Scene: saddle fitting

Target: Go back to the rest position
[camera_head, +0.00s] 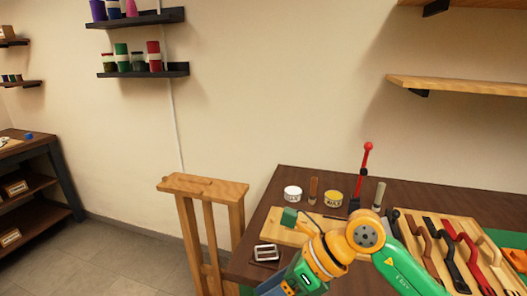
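My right arm (335,252), green and orange, comes in from the lower right, bends over the workbench and runs down to the bottom edge. Its fingers do not show, so the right gripper is out of the picture. My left arm and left gripper are not in view. No held object can be seen.
The dark brown workbench (290,180) carries a white tin (292,193), a yellow-labelled tin (333,198), a red-knobbed lever tool (365,165), a metal buckle (265,253) and a board of handled tools (410,228). A wooden stand (203,186) is left of it. Floor (125,255) further left is clear.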

